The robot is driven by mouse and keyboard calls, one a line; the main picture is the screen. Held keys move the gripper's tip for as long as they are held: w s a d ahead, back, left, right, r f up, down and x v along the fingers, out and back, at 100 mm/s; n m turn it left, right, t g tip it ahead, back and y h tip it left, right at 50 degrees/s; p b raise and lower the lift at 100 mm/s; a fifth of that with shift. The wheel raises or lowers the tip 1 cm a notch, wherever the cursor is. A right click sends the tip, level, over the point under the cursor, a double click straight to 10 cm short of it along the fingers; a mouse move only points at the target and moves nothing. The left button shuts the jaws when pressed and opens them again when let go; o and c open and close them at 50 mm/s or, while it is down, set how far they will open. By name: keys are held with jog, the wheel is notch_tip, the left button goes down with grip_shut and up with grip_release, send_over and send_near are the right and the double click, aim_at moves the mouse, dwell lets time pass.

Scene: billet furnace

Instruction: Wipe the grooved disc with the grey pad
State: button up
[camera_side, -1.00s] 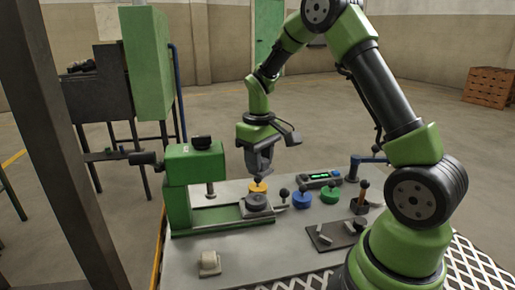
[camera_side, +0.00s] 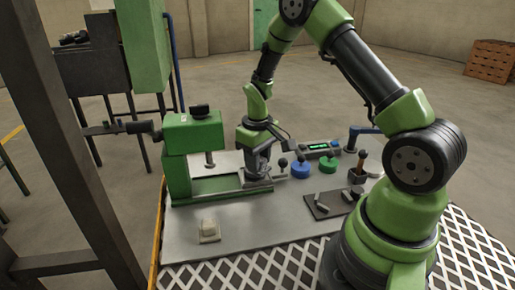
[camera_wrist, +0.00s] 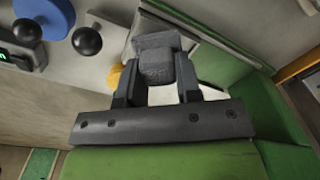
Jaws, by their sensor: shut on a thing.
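My gripper (camera_side: 257,168) is low over the right end of the green press's slide. In the wrist view, its jaws (camera_wrist: 157,85) are shut on the grey pad (camera_wrist: 153,58), a rough grey block between the fingers. The grooved disc cannot be made out clearly now; the gripper and pad cover the place where a dark round disc sat on the slide. I cannot tell whether the pad touches it.
The green press (camera_side: 190,140) stands left of my gripper. A blue knobbed piece (camera_side: 300,170) and a green one (camera_side: 327,163) stand to the right. A dark tray (camera_side: 328,204) and a pale block (camera_side: 208,230) lie nearer. The front middle of the table is clear.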

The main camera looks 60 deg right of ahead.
jog(key=w, duration=0.2)
jog(key=w+d, duration=0.1)
jog(key=shift+w+d, duration=0.15)
jog(key=shift+w, duration=0.25)
jog(key=shift+s+a+f, duration=0.1)
jog(key=shift+s+a, duration=0.2)
jog(key=shift+s, duration=0.6)
jog(key=shift+s+a, duration=0.3)
jog(key=shift+s, duration=0.6)
jog(key=shift+s+r, duration=0.1)
jog(key=shift+r, duration=3.9)
jog(key=shift+f, duration=0.1)
